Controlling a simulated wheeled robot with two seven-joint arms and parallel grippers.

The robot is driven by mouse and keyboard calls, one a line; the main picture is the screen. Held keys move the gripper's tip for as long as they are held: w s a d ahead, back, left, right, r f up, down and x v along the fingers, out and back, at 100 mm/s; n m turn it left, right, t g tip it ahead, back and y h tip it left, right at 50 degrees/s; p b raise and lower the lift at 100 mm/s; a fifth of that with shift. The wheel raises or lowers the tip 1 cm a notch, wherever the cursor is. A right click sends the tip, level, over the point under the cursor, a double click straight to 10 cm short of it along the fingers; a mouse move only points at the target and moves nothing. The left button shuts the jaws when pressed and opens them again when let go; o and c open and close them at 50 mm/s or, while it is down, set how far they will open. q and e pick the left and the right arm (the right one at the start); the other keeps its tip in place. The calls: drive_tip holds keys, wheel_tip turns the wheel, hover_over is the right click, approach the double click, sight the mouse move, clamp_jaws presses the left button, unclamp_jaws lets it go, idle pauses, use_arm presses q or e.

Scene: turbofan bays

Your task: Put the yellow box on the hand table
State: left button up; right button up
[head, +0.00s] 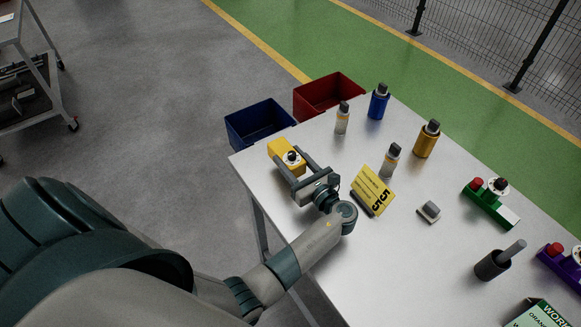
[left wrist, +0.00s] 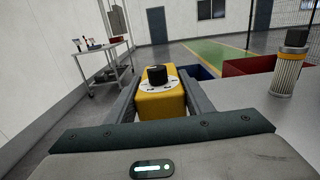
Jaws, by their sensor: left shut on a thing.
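The yellow box (head: 285,155) has a black knob on a white dial on its top. My left gripper (head: 293,164) is shut on it, with one finger along each side, at the far left corner of the table (head: 320,235). In the left wrist view the yellow box (left wrist: 160,95) sits between the two fingers of my left gripper (left wrist: 160,102). I cannot tell whether the box touches the tabletop. My right gripper is in neither view.
A yellow sign (head: 373,188) stands beside my left wrist. Bottles, a green block (head: 490,203) and a dark holder (head: 492,265) stand on the table. A blue bin (head: 258,127) and a red bin (head: 328,96) stand beyond its edge. A trolley (head: 35,75) stands far left.

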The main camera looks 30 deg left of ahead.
use_arm(q)
drive_tip(key=shift+f, duration=0.1)
drive_tip(key=shift+f+p, duration=0.45)
drive_tip(key=shift+f, duration=1.4)
drive_tip(key=shift+f, duration=0.15)
drive_tip(key=o, duration=1.4)
